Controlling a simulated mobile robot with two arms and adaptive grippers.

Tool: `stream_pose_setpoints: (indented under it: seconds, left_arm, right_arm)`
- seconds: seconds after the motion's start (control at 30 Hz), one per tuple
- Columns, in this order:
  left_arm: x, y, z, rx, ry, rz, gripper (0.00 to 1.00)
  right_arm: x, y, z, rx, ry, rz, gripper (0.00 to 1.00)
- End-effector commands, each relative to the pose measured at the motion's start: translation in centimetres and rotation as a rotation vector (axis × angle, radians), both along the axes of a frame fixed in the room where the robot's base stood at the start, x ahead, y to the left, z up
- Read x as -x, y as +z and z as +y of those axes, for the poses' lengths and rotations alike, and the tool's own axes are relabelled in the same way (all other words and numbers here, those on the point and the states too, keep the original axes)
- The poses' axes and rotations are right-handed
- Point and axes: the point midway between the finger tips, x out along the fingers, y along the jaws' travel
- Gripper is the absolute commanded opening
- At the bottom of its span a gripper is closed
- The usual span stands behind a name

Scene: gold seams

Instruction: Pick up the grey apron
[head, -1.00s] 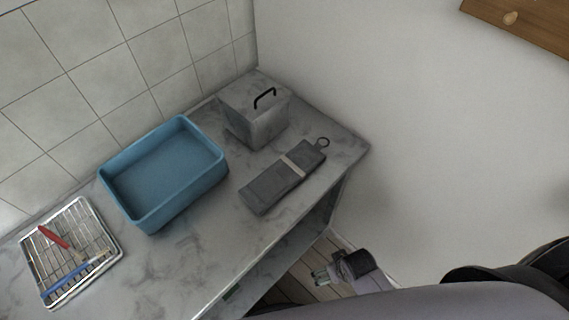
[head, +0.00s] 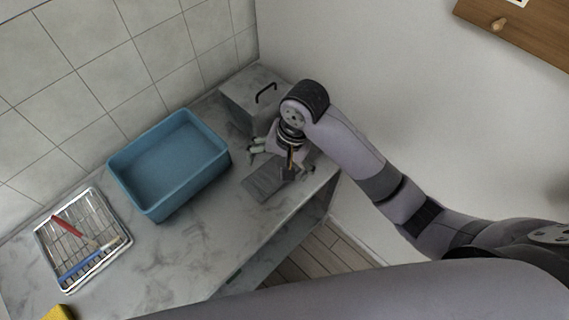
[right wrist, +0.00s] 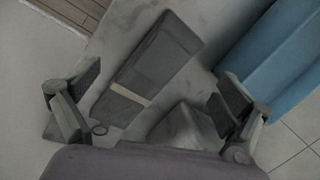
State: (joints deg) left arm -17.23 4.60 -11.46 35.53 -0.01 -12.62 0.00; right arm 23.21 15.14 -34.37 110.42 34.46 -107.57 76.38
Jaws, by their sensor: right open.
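The grey apron (head: 264,184) lies folded flat on the marble counter, partly hidden by my right gripper in the head view. The right wrist view shows the folded apron (right wrist: 168,55) with its pale band and a dark ring at the near end. My right gripper (head: 272,158) is above the band end of the apron. Its fingers (right wrist: 155,95) are spread wide, with the apron between them in the picture and nothing held. My left gripper is not in view.
A marble-grey box (head: 243,104) with a black handle stands close to the right gripper, against the wall. A blue tub (head: 150,205) stands left of the apron. A wire rack (head: 45,245) holds red and blue tools. A yellow item (head: 58,313) shows at bottom left.

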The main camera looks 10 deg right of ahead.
Motion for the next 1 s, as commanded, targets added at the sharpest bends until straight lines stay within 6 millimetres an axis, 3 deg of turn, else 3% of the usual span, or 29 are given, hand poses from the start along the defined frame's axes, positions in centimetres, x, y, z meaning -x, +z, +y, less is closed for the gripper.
stream_pose_setpoints:
  seconds: [0.03, 0.2, 0.5, 0.7, 1.0]
  left_arm:
    - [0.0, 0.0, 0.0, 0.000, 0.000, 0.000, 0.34]
    - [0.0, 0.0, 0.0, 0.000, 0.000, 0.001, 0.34]
    - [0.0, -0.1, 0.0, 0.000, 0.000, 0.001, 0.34]
    - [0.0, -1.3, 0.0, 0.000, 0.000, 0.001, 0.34]
    - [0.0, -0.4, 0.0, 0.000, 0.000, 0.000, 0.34]
  right_arm:
    - [-1.3, 1.0, -0.2, 0.025, -0.050, 0.015, 0.97]
    - [-4.1, 3.8, -1.4, 0.104, -0.256, 0.084, 0.97]
    - [-6.4, 6.6, -3.0, 0.182, -0.477, 0.129, 0.97]
    - [-6.3, 3.6, -2.9, 0.185, -0.487, 0.137, 0.97]
    - [-6.4, -2.3, -3.1, 0.189, -0.488, 0.132, 0.97]
